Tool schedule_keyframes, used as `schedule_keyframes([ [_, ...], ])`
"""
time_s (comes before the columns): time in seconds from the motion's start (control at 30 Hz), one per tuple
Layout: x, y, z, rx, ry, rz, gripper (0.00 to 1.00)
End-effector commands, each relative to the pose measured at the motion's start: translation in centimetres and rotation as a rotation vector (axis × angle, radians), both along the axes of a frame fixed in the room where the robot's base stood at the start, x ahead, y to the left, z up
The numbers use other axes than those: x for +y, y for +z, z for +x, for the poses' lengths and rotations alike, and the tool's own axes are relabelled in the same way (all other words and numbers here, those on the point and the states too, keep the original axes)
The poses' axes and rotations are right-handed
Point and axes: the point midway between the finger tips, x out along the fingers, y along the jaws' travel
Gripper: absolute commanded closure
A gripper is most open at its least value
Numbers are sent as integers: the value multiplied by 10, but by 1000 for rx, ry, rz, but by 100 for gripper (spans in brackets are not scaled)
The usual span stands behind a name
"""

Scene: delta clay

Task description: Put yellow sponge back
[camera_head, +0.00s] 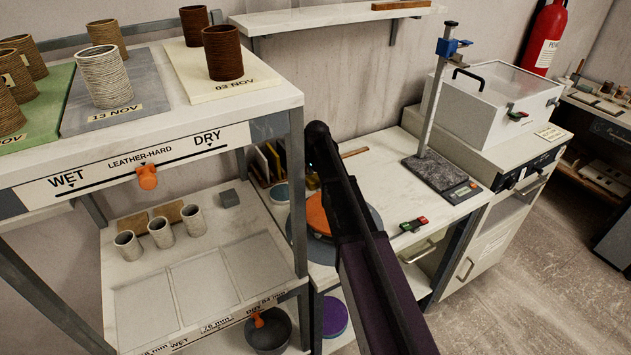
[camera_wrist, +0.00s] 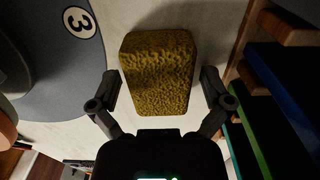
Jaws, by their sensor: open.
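The yellow sponge (camera_wrist: 158,72) shows in the wrist view on a pale surface, a rounded block with a rough texture. My gripper (camera_wrist: 160,88) has its two dark fingers spread, one on each side of the sponge's near part. The fingers look apart from the sponge, and I cannot tell the height between them. In the head view my dark arm reaches over the worktop (camera_head: 384,185) toward the back wall. The sponge and fingertips are hidden there.
In the wrist view a blue-grey round board marked 3 (camera_wrist: 48,65) is at left, and upright coloured slabs (camera_wrist: 268,95) stand close at right. The head view shows an orange disc (camera_head: 318,213), a shelf rack (camera_head: 190,113) at left, and a stand on a stone base (camera_head: 432,172).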

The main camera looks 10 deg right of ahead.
Motion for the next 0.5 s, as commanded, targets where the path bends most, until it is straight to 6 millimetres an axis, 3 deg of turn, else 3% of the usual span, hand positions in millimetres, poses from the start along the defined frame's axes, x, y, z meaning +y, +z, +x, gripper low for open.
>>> schedule_keyframes([
  [0.5,0,8,0,0,0,0,0],
])
